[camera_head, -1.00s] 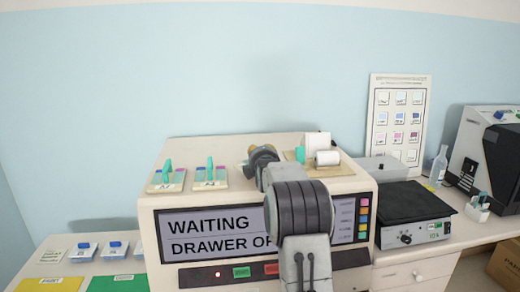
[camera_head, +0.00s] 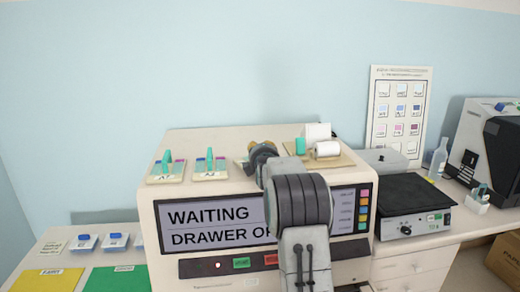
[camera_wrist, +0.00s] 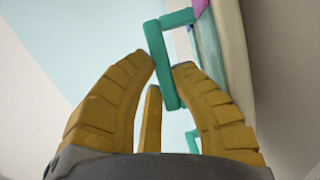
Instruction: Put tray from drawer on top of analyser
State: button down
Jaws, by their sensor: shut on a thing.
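The analyser (camera_head: 180,273) is a large cream box with a screen reading "WAITING" and "DRAWER OP…", the rest hidden by my arm. On its top stand two trays, one at the left (camera_head: 166,178) and one beside it (camera_head: 210,176), each with an upright teal handle. My gripper (camera_head: 262,149) is over the analyser top, to the right of them. In the wrist view my yellow fingers (camera_wrist: 163,66) are shut on the teal handle of a tray (camera_wrist: 206,45). In the head view, part of a tray (camera_head: 243,162) shows beside the gripper. Contact with the top cannot be told.
A board with white rolls (camera_head: 328,150) and a teal piece occupies the analyser top's right side. A black-topped device (camera_head: 405,195), a bottle (camera_head: 438,162) and a grey machine (camera_head: 490,140) stand on the right counter. Blue-topped items and coloured mats (camera_head: 118,278) lie at left.

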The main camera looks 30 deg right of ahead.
jog(key=shift+f+b, duration=0.2)
jog(key=shift+b, duration=0.15)
jog(key=c, duration=1.1)
grip_release()
jog(key=shift+s, duration=0.1)
jog(key=shift+v, duration=5.95)
